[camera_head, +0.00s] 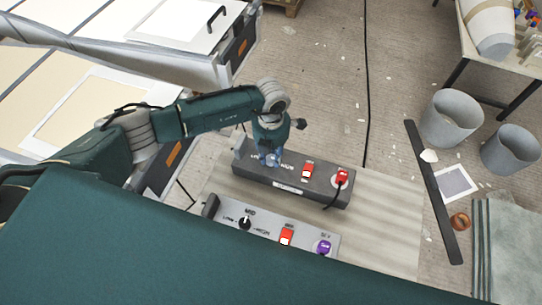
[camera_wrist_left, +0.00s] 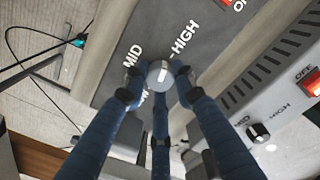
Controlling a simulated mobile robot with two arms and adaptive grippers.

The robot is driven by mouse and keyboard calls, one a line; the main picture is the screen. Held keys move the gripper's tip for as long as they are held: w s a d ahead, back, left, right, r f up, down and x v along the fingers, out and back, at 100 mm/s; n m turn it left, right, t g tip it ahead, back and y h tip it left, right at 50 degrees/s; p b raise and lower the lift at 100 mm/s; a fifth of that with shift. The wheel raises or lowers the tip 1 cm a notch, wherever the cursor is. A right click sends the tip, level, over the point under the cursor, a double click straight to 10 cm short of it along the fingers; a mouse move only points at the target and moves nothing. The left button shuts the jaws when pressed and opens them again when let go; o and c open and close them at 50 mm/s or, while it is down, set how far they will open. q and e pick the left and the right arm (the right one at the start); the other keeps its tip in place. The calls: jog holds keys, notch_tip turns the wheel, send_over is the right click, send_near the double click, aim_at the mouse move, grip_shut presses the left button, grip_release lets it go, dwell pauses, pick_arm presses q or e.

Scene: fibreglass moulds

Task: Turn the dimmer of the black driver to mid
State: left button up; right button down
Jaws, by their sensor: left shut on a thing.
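The black driver (camera_head: 270,180) is a long dark box on the board, with a dimmer, a red switch (camera_head: 307,171) and a red plug (camera_head: 342,177). My left gripper (camera_head: 270,159) comes down over its dimmer end. In the left wrist view the fingers are shut around the silver dimmer knob (camera_wrist_left: 159,73) on the black driver's face (camera_wrist_left: 150,28). The knob's pale mark points roughly up in that view, between the MID and HIGH labels. The LOW label is mostly hidden by a finger. My right gripper is not in view.
A grey driver (camera_head: 265,229) with a black knob (camera_head: 245,223), red switch (camera_head: 287,237) and purple plug (camera_head: 323,247) lies nearer on the board (camera_head: 395,215). Grey buckets (camera_head: 452,120) and a long black bar (camera_head: 433,190) are at right. A white mould table (camera_head: 150,50) stands at left.

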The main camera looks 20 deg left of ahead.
pick_arm(q)
jog(key=n, duration=0.3)
jog(key=shift+w+n+b, duration=0.1)
jog(key=shift+n+b, duration=0.25)
jog(key=shift+n, duration=0.05)
jog(key=n, duration=0.3)
jog(key=shift+n, duration=0.3)
jog(key=n, duration=0.3)
jog(key=shift+r+n, duration=0.1)
jog(key=shift+n, duration=2.1)
jog(key=o, duration=1.2)
jog(key=shift+c, duration=0.2)
